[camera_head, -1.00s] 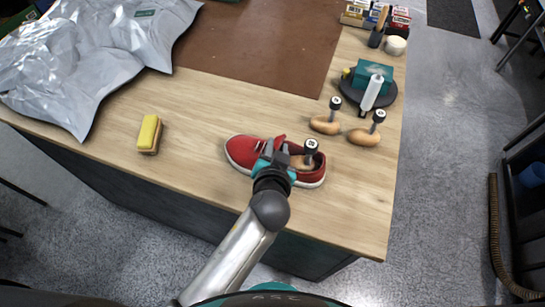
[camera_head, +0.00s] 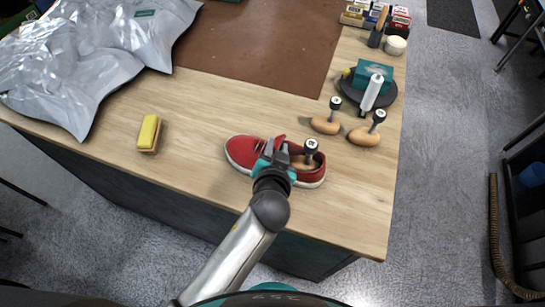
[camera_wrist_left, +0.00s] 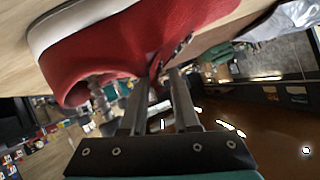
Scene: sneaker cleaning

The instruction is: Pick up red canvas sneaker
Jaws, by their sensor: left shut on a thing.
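The red canvas sneaker (camera_head: 240,150) with a white sole rests near the front edge of the wooden table in the head view, toe to the left. The fingertips are partly hidden. My right gripper is not in view.
A yellow brush (camera_head: 149,133) lies to the left on the table (camera_head: 200,180). Two more wooden shoe trees (camera_head: 325,124) lie behind the sneaker, near a dark round stand (camera_head: 384,97) with a teal box. A silver bag (camera_head: 85,60) covers the back left, beside a brown mat (camera_head: 260,45).

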